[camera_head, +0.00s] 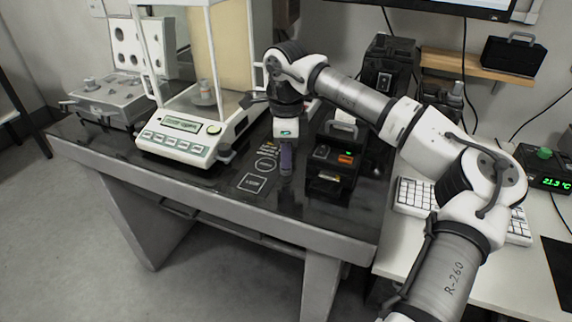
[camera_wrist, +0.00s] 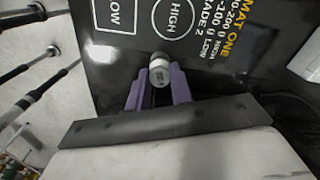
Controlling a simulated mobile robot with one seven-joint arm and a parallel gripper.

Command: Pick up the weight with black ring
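My gripper (camera_head: 286,172) points down over the front part of the dark table, left of a small black unit. In the wrist view its two purple fingers (camera_wrist: 160,88) stand apart, with a small silver and pale cylindrical weight (camera_wrist: 160,70) between or just beyond their tips. The weight has a dark marking on its side; I cannot tell if it is a black ring. I cannot tell whether the fingers touch it. In the head view the weight is hidden by the fingers. Another weight (camera_head: 205,90) stands inside the balance's glass chamber.
A balance (camera_head: 180,148) with glass walls stands left of my gripper. An open grey case (camera_head: 105,100) is farther left. The black unit (camera_head: 332,165) with an orange display is close on the right. Printed mat markings (camera_head: 252,182) lie left of the fingers.

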